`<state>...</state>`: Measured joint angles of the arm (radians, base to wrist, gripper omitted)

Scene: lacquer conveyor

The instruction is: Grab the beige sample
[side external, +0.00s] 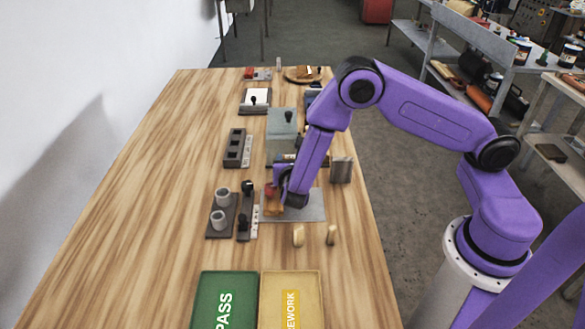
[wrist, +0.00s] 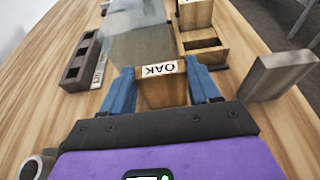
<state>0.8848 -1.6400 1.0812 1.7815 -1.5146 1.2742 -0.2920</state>
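In the wrist view, a tan wooden block or holder with a white label reading OAK upside down (wrist: 162,88) sits between the two blue fingers of my gripper (wrist: 162,80). The fingers lie close along both its sides; whether they press on it is not clear. In the side view, my gripper (side external: 281,195) is low over a grey plate (side external: 311,208), with an orange-brown block (side external: 273,207) at its fingers. Which one is the beige sample is unclear.
A slotted wooden holder (wrist: 205,52) and a grey block (wrist: 278,78) stand beyond my fingers. A dark rack (side external: 234,150) and grey cups (side external: 220,219) are left of the plate. Green PASS (side external: 212,285) and yellow REWORK (side external: 305,280) trays lie in front. The table's left side is clear.

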